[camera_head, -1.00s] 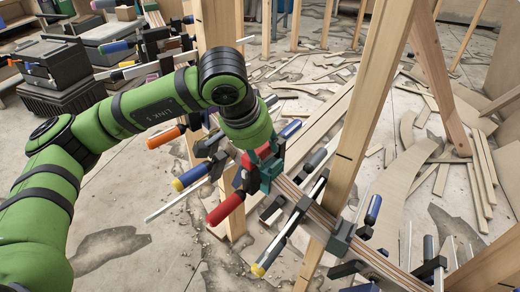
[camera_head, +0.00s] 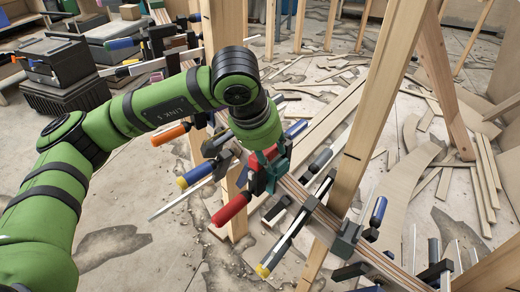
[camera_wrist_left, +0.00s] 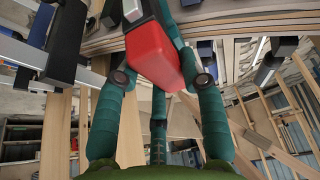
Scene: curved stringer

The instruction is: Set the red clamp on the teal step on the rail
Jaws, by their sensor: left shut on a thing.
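The red clamp shows its red handle (camera_head: 232,210) in the head view, tilted down to the left below my left gripper (camera_head: 268,168). In the left wrist view its large red end (camera_wrist_left: 152,52) sits between the dark teal fingers of the left gripper (camera_wrist_left: 160,82), which is shut on it. The rail (camera_head: 310,203) is a curved stack of thin wood strips running to the lower right from the gripper. I cannot tell the teal step apart from the teal fingers. My right gripper is out of view.
A clamp with a yellow-tipped bar (camera_head: 290,240) crosses the rail just right of the red clamp. Clamps with blue and orange handles (camera_head: 171,134) stand to the left. Wood offcuts lie on the floor.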

